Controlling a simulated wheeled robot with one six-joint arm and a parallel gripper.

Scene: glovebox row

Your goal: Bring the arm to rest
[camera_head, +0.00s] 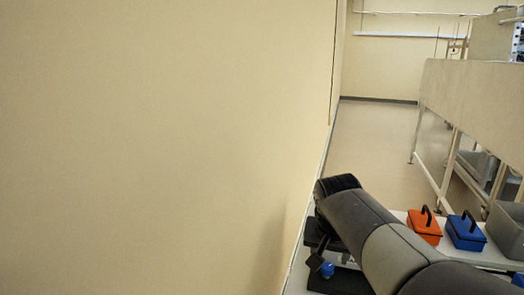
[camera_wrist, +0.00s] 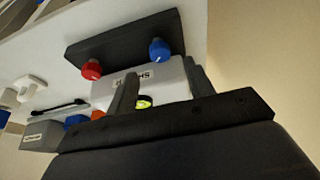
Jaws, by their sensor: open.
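My gripper (camera_wrist: 160,70) shows in the wrist view with its two dark fingers spread apart. A pale box with partly hidden lettering (camera_wrist: 165,80) shows between and behind the fingers; I cannot tell how far it is from them. A round yellow-green piece (camera_wrist: 143,102) shows low between the fingers. In the head view my grey arm reaches from the lower right toward the wall and covers much of the bench there.
A black strip holds a red knob (camera_wrist: 91,70) and a blue knob (camera_wrist: 159,50). An orange handled box (camera_head: 424,227) and a blue one (camera_head: 466,233) stand beside a grey bin (camera_head: 506,232). The cream wall (camera_head: 160,150) is close at left. The floor (camera_head: 375,145) beyond is clear.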

